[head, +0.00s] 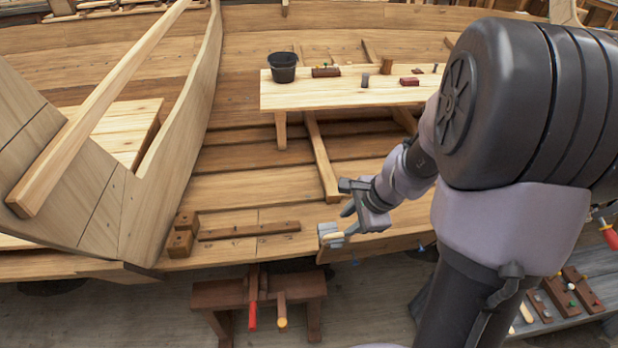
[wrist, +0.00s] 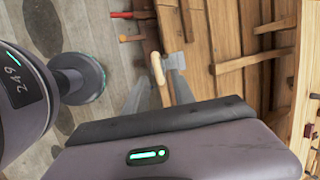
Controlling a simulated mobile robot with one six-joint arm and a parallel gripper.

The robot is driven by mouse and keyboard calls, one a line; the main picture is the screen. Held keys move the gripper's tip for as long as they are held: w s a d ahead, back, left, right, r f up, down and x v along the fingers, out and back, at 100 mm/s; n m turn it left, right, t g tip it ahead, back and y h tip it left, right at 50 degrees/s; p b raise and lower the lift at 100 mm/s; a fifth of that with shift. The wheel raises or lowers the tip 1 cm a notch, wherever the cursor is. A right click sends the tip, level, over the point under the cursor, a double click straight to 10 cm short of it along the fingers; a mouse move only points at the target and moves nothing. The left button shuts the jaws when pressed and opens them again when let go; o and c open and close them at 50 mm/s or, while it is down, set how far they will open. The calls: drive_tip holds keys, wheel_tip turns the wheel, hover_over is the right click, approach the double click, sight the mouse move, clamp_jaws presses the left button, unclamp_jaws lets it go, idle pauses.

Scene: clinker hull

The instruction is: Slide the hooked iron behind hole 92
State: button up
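My gripper (head: 352,215) is at the hull's near plank edge in the head view, low over the right part of the planking. In the wrist view my gripper (wrist: 161,82) has its two fingers on either side of a pale wooden handle, and it looks shut on it. The handle belongs to a grey metal tool, which I take for the hooked iron (wrist: 174,61); the iron (head: 329,230) also shows at my fingertips in the head view, by the top edge of the plank (head: 385,240). Its hook is not clear. No hole number is legible, so I cannot pick out hole 92.
A dark batten (head: 250,230) and brown blocks (head: 182,235) lie left of my gripper. A trestle (head: 262,293) with red- and orange-ended tools stands below. A pale bench (head: 330,91) with a black bucket (head: 282,67) is behind. A curved frame (head: 190,120) rises at left.

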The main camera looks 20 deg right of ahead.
sight(339, 234)
drive_tip(key=b+x, duration=0.4)
drive_tip(key=x, duration=0.1)
drive_tip(key=s+b+x, duration=0.1)
drive_tip(key=b+x, duration=0.1)
drive_tip(key=x, duration=0.1)
drive_tip(key=shift+d+f, duration=0.3)
drive_tip(key=shift+w+f+b, duration=0.15)
drive_tip(key=shift+f+b, duration=0.05)
drive_tip(key=shift+b, duration=0.1)
drive_tip(key=shift+a+r, duration=0.1)
clamp_jaws()
idle(1.0)
